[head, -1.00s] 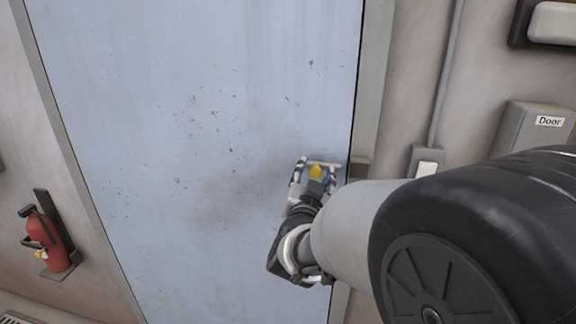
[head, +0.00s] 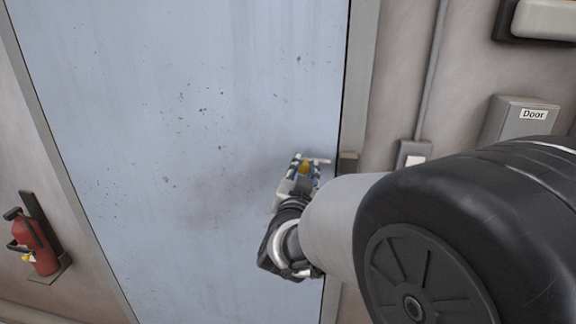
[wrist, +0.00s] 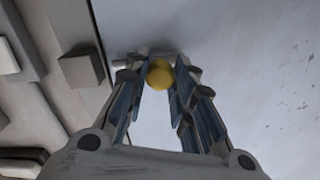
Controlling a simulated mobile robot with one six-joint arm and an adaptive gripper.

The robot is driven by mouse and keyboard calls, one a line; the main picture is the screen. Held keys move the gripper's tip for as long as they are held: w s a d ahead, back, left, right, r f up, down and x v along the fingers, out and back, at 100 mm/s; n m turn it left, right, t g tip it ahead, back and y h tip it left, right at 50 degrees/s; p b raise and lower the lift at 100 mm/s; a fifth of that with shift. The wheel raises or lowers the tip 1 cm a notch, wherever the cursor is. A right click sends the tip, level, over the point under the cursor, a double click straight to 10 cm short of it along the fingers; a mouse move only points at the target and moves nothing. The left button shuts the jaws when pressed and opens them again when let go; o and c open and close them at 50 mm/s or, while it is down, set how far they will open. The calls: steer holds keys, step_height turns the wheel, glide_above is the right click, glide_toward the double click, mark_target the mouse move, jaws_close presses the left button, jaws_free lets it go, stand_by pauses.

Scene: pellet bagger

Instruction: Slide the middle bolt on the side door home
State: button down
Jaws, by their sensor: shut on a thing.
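The pale blue side door (head: 190,110) fills the middle of the head view and looks closed. Its bolt (head: 319,160) is a thin grey rod lying sideways near the door's right edge, with a yellow knob (head: 304,168). My gripper (wrist: 160,75) is shut on the yellow knob, which shows between the fingers in the wrist view (wrist: 160,73). A block-shaped keeper (head: 348,162) sits on the frame beside the bolt; it also shows in the wrist view (wrist: 82,68). The rod's tip appears just short of the keeper, with a small gap. The fingers hide part of the bolt; no other bolt shows.
A switch box (head: 412,154) and a grey box labelled "Door" (head: 523,118) are on the wall right of the frame. A conduit (head: 432,70) runs up the wall. A red fire extinguisher (head: 38,242) hangs far left. The door face left of my gripper is clear.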

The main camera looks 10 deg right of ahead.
mark_target(326, 163)
steer(key=d, duration=0.1)
steer(key=s+d+b, duration=0.1)
steer(key=d, duration=0.1)
steer(key=d+b, duration=0.1)
steer(key=shift+s+d, duration=0.3)
steer(key=shift+d, duration=0.05)
steer(key=shift+a, duration=0.1)
steer(key=c, duration=1.3)
jaws_free()
steer(key=shift+d, duration=0.2)
steer(key=shift+c, duration=0.2)
steer(key=shift+a, duration=0.1)
steer(key=shift+s+a, duration=0.15)
steer(key=shift+s, duration=0.15)
steer(key=v, duration=0.7)
